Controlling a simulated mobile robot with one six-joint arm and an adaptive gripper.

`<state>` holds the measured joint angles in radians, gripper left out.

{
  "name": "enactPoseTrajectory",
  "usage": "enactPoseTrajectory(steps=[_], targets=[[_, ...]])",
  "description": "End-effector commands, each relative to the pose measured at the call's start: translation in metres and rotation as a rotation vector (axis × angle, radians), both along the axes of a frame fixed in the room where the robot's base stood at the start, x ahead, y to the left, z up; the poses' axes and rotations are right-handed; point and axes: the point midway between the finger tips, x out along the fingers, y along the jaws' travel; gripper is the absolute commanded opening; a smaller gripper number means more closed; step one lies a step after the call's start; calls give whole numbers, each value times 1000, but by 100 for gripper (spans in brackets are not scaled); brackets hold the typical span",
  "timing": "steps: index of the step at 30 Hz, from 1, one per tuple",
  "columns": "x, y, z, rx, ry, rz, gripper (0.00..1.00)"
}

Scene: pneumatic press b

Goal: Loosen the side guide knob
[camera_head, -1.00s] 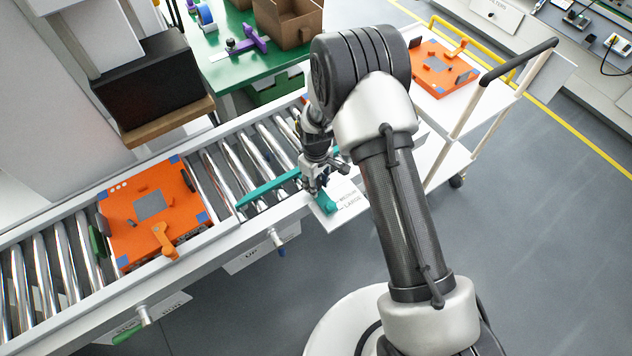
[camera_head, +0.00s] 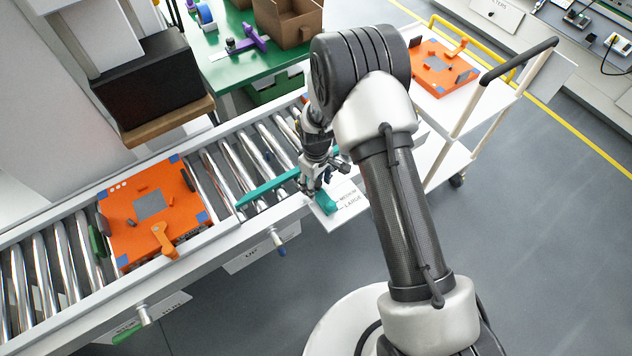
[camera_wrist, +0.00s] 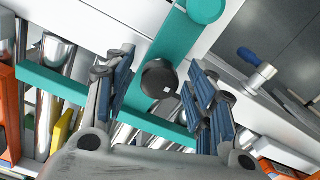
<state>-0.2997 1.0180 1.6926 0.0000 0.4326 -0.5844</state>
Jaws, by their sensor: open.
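The side guide is a teal bar (camera_head: 262,190) across the conveyor rollers with a teal arm (camera_head: 327,204) at the near rail. In the wrist view, the teal bar (camera_wrist: 60,84) and a teal strip (camera_wrist: 181,38) show. The black round knob (camera_wrist: 159,78) sits on the teal part, between my fingers in that view. My gripper (camera_wrist: 156,88) is open, with a finger on each side of the knob and visible gaps. In the head view, my gripper (camera_head: 316,188) is over the near rail, pointing down; the knob is hidden there.
A blue-handled lever (camera_wrist: 256,66) sticks out from the rail beside my gripper. A white cart (camera_head: 452,112) with another orange fixture stands at right.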

Motion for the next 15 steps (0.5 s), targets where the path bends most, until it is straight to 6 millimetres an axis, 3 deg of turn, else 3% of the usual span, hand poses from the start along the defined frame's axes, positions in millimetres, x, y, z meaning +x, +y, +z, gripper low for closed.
enactPoseTrajectory(steps=[8,15], targets=[[1,0,3,1,-2,0,51],[2,1,40,1,-5,0,51]])
